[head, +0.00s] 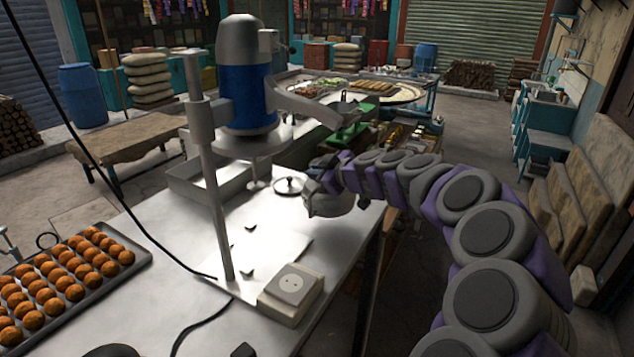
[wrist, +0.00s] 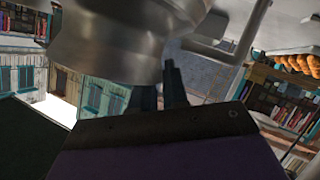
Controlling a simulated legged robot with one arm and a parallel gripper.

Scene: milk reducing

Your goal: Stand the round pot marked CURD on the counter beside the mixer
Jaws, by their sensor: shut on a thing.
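A round grey metal pot (head: 333,204) hangs at my gripper (head: 315,182) by the back right edge of the steel counter (head: 240,212). It fills the upper left of the wrist view (wrist: 110,35), tilted in that picture. My gripper's dark fingers (wrist: 172,88) are shut at the pot's edge. No CURD marking can be read. I cannot tell whether the pot touches the counter. The mixer (head: 246,92), with a blue motor body on a grey stand, is left of the pot.
A small lid with a knob (head: 289,186) lies between mixer and pot. A socket box (head: 291,290) sits at the counter's front right. A tray of orange balls (head: 65,275) is at the left. A black cable (head: 130,212) crosses the left side. Bare counter lies right of the mixer post.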

